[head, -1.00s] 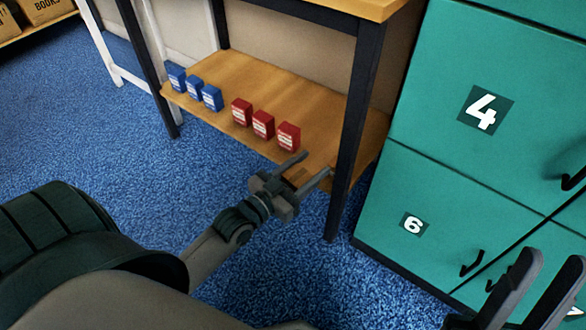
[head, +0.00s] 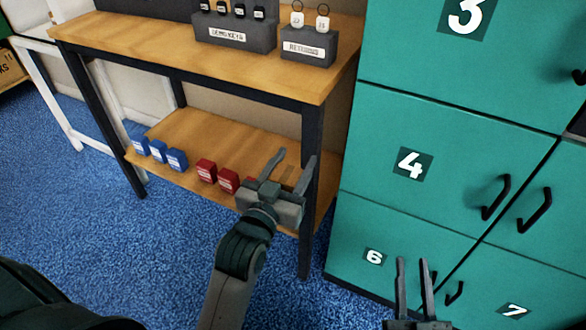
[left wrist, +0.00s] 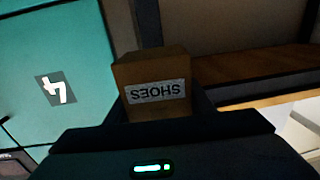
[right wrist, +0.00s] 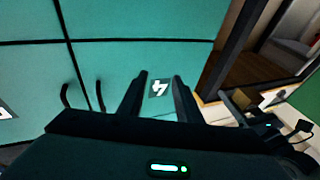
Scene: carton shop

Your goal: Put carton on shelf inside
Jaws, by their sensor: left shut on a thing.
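The brown carton (left wrist: 155,72), labelled SHOES and upside down in the left wrist view, sits between the fingers of my left gripper. My left gripper (head: 289,168) is shut on it. In the head view the gripper overlaps the right end of the wooden lower shelf (head: 215,135), beside the table's front right leg. The carton is hard to make out there against the wood. Whether it touches the shelf cannot be told. My right gripper (head: 414,275) is open and empty in front of the teal lockers; its fingers also show in the right wrist view (right wrist: 160,92).
Blue boxes (head: 158,151) and red boxes (head: 217,175) line the shelf's front edge, left of my left gripper. The dark front right leg (head: 309,150) stands close by. Teal lockers (head: 400,120) rise to the right. Key blocks (head: 235,33) stand on the tabletop.

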